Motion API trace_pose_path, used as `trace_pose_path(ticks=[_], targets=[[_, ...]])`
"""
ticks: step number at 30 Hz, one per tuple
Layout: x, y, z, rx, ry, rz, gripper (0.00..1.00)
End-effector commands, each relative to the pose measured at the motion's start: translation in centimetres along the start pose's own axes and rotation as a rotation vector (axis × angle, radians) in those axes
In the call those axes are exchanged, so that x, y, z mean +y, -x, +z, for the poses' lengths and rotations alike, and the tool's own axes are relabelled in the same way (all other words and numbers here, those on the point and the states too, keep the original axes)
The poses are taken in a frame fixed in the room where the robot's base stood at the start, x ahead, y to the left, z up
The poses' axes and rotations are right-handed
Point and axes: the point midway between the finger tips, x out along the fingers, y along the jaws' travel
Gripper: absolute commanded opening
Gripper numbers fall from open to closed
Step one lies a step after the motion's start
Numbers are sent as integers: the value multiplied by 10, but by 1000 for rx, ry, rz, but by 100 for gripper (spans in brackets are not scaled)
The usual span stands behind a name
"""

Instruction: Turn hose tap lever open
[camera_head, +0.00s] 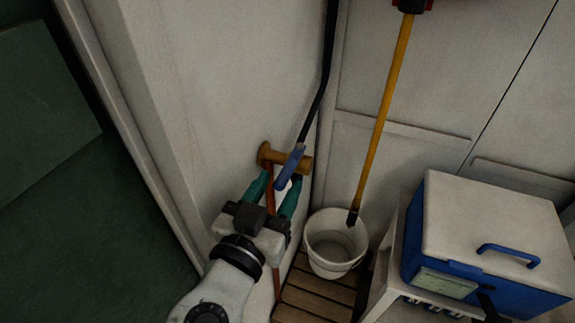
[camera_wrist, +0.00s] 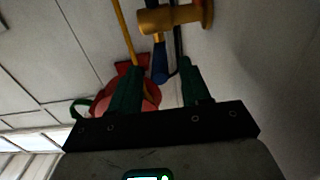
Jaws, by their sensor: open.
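The brass hose tap (camera_head: 302,164) sticks out from the pale wall panel, and its body also shows in the wrist view (camera_wrist: 178,16). Its blue lever (camera_head: 289,168) slants across the front of the brass body, and in the wrist view the lever (camera_wrist: 160,63) shows between the fingertips. My gripper (camera_head: 281,181) has green fingers and is open just below the tap. I cannot tell whether a finger touches the lever.
A white bucket (camera_head: 336,243) stands right of my gripper on a slatted wooden floor (camera_head: 314,292). A yellow pole (camera_head: 385,110) slants above it. A blue and white cool box (camera_head: 490,235) stands on a white stand at the right. A dark hose (camera_head: 326,75) comes down behind the tap.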

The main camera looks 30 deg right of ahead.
Motion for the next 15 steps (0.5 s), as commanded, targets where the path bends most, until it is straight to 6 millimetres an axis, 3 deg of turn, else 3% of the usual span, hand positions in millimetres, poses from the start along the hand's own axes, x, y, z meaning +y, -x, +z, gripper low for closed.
trace_pose_path(ticks=[6, 15], targets=[[0, -34, -1, -1, 2, 3, 47], [0, -50, 1, -1, 1, -1, 47]])
